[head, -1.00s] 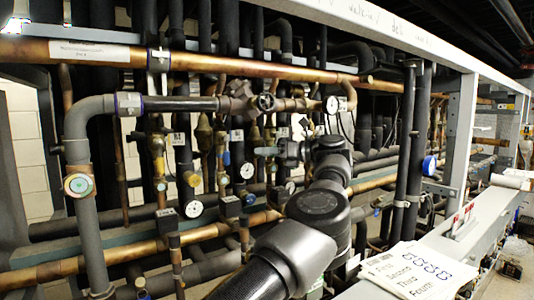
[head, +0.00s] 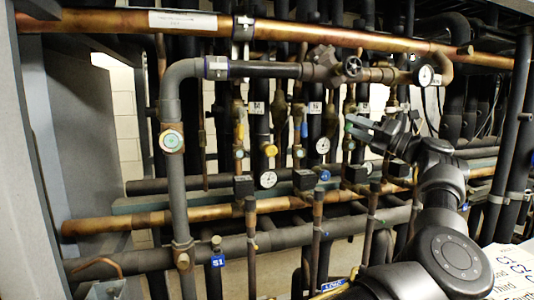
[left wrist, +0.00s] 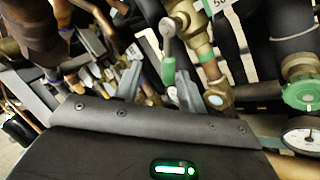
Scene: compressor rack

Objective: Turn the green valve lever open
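My left gripper (head: 352,126) is in front of the pipes in the head view, pointing left, its two fingers apart with a gap between them. In the left wrist view, its fingers (left wrist: 160,88) rise past the dark palm edge. I cannot tell whether the fingers touch the lever. In the head view, a small green spot (head: 348,127) shows at the fingertips; the lever is otherwise hard to make out. My right gripper is not in view.
A green round cap (left wrist: 301,94) and a gauge (left wrist: 302,138) are at the right of the left wrist view. A copper pipe (head: 300,32) crosses above, with a handwheel (head: 352,67) below it. Several gauges, including one beside the gripper (head: 323,145), crowd the vertical pipes.

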